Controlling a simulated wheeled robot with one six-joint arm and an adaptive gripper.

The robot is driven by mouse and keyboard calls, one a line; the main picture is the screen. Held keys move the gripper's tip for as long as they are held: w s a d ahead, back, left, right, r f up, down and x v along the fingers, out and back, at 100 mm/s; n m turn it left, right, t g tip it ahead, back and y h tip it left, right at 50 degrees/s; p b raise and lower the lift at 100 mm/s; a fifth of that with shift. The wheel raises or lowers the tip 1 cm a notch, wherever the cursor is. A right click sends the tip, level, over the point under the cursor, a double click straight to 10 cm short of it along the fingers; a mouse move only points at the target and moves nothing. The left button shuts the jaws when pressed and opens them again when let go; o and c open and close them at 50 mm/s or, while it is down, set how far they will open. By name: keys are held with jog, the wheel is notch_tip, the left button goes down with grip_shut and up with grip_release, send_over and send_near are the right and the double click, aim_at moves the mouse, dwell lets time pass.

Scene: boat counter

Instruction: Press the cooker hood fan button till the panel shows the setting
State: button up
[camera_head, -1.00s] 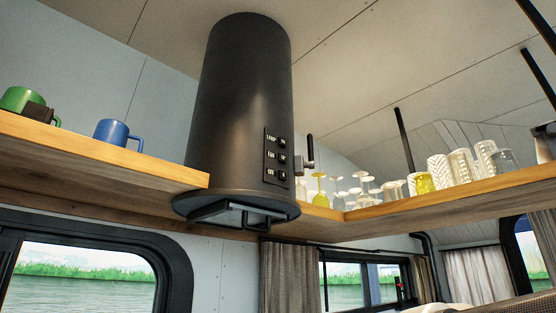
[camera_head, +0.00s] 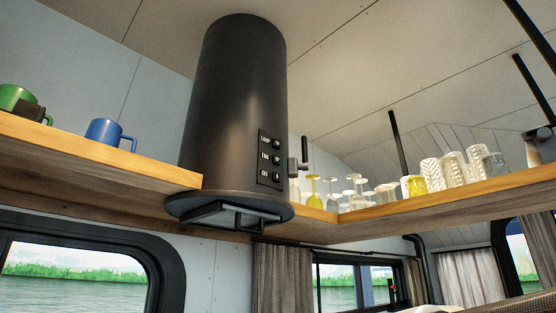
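The cooker hood (camera_head: 232,110) is a black cylinder hanging from the ceiling, with a round flange (camera_head: 215,208) at its base. A dark panel (camera_head: 270,160) on its right side has three labelled buttons in a column. The top label seems to read LAMP, and the middle one FAN, beside the fan button (camera_head: 276,159). The bottom label is too small to read surely. No lit setting is discernible on the panel. My gripper is not in view.
A wooden shelf (camera_head: 90,155) runs left of the hood with a green mug (camera_head: 18,98) and a blue mug (camera_head: 104,133). Another shelf (camera_head: 440,205) at right holds several glasses. A dark bracket-like part (camera_head: 298,165) shows just right of the panel. Windows are below.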

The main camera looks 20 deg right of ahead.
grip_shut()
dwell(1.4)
